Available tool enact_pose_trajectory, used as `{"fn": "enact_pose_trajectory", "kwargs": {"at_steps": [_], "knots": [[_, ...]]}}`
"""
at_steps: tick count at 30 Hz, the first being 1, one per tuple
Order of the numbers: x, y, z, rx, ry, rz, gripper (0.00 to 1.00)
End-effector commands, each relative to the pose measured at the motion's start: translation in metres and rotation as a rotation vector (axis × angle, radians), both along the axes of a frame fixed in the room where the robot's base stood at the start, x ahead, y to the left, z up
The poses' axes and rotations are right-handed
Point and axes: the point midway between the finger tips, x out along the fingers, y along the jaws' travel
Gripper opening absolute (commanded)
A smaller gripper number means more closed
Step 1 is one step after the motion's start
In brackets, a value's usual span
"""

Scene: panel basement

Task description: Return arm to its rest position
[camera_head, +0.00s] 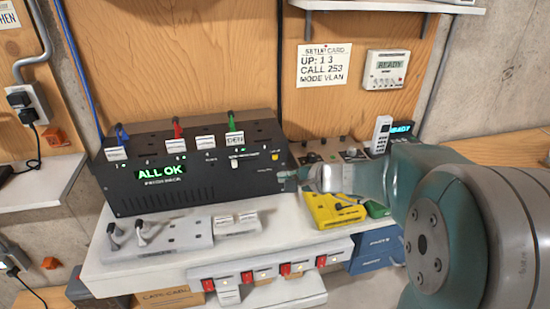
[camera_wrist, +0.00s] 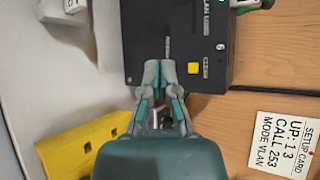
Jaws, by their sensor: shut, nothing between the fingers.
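My gripper (camera_head: 287,181) is shut and empty, at the right front corner of the black panel box in the head view. My teal and grey arm reaches in from the right. In the wrist view the closed fingertips (camera_wrist: 167,70) lie over the box's edge beside a yellow button (camera_wrist: 194,68); I cannot tell whether they touch it. The black panel box (camera_head: 190,195) shows "ALL OK" on its green display (camera_head: 160,172). Blue, red and green levers or plugs stand along its top. My arm hides part of the shelf's right side.
A grey switch plate (camera_head: 185,230) and a yellow block (camera_head: 325,212) lie on the white shelf (camera_head: 110,270). Red switches (camera_head: 247,277) line its front edge. Another shelf (camera_head: 380,5) hangs above.

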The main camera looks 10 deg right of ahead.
Motion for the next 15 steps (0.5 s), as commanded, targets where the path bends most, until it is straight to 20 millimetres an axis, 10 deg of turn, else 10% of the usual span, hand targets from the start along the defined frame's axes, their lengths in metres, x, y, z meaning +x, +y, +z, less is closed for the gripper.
{"fn": "enact_pose_trajectory", "kwargs": {"at_steps": [7, 15], "knots": [[-0.018, 0.015, 0.006, -0.066, -0.002, 0.070, 0.00], [-0.110, 0.056, 0.015, -0.442, -0.009, 0.386, 0.00]]}}
